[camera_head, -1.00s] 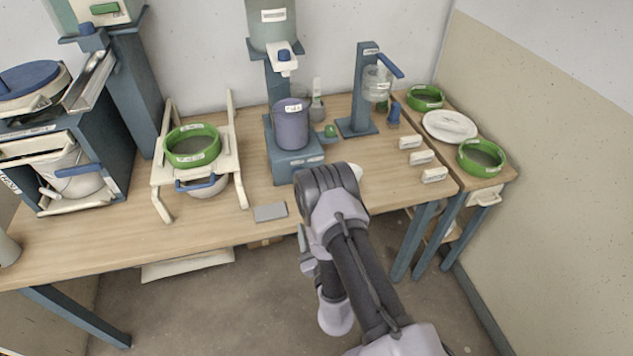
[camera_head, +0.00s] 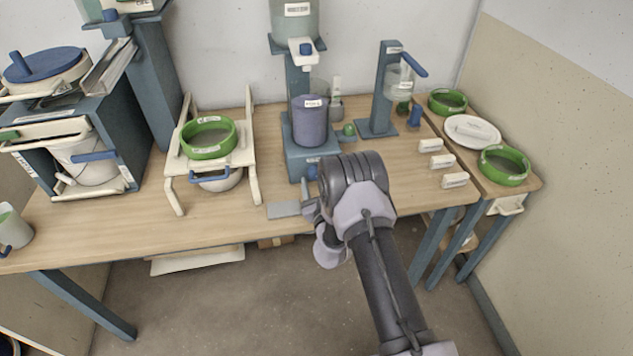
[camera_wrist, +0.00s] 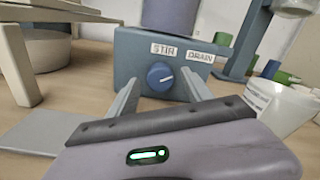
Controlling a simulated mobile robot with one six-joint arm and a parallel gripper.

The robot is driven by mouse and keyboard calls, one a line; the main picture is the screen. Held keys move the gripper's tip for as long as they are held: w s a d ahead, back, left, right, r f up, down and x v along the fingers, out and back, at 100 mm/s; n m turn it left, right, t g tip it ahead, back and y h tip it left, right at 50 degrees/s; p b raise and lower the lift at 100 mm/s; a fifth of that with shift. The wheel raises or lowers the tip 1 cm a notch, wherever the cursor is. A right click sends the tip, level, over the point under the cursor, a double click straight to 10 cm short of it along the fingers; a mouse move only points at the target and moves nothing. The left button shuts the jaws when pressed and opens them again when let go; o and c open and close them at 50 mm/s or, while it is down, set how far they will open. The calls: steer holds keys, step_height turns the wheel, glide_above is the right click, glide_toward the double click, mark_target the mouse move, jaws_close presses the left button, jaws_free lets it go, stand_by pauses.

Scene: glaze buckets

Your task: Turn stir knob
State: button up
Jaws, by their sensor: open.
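The stir knob (camera_wrist: 160,76) is a round blue dial with a white pointer line, on the front of a blue-grey base (camera_wrist: 130,45) under the label "STIR". In the wrist view my gripper (camera_wrist: 162,88) is open, with one finger at each side of the knob and a gap on both sides. I cannot tell whether the fingertips reach the knob's depth. In the head view the base (camera_head: 300,165) carries a purple bucket (camera_head: 309,125); the knob (camera_head: 312,173) shows just left of my arm, which hides much of my gripper.
A "DRAIN" label (camera_wrist: 201,57) sits right of the stir label, with a green knob (camera_head: 348,130) at the base's right. A grey plate (camera_head: 284,210) lies at the table's front edge. A cream rack (camera_head: 250,150) stands left. White labelled blocks (camera_head: 442,161) stand right.

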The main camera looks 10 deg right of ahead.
steer(key=shift+c, duration=0.2)
jaws_close()
steer(key=m, duration=0.5)
steer(key=shift+m+p, duration=0.4)
steer(key=m, duration=0.4)
steer(key=shift+m, duration=0.4)
steer(key=shift+m, duration=0.3)
steer(key=shift+o, duration=0.2)
jaws_free()
